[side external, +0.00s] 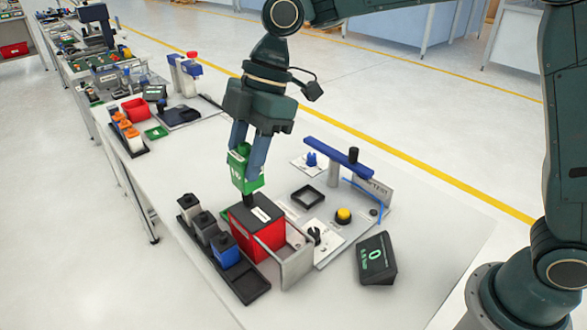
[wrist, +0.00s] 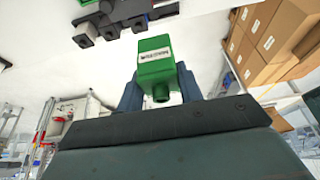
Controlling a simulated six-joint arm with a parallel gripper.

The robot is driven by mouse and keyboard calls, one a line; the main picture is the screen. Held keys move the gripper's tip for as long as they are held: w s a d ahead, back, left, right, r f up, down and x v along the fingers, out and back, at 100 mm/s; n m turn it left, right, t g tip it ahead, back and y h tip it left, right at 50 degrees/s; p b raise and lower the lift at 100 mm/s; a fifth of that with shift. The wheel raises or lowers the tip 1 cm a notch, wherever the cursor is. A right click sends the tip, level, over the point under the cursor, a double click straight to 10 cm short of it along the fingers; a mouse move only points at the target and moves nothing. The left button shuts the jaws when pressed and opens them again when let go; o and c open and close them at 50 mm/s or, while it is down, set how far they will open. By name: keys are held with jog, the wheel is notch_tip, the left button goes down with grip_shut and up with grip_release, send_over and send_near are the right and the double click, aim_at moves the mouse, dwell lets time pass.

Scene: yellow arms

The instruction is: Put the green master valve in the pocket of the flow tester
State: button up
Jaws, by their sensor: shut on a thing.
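My gripper (side external: 246,176) is shut on the green master valve (side external: 240,158) and holds it above the table, over the back edge of a red box. In the wrist view the valve (wrist: 155,58), a green block with a white label and a round stub, sits between the fingertips of my gripper (wrist: 160,85). The flow tester (side external: 330,238) is a pale plate to the right, with a blue overhead bar (side external: 337,150), a yellow button and a black knob. A black square frame (side external: 307,198), which looks like its pocket, appears empty. The valve is apart from it.
The red box (side external: 270,236) stands between the tester and a black tray (side external: 250,292) holding grey and blue valves. A display (side external: 376,259) stands at the front right. A red bin (side external: 136,109) and other items lie farther left. The table's right end is clear.

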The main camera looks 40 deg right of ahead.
jog(key=w+d, duration=0.3)
jog(key=d, duration=0.7)
jog(key=w+d, duration=0.3)
jog(key=d, duration=0.7)
jog(key=shift+r, duration=0.4)
jog(key=shift+w+f, duration=0.1)
notch_tip(320, 180, down, 20)
jog(key=shift+r, duration=0.1)
jog(key=o, duration=1)
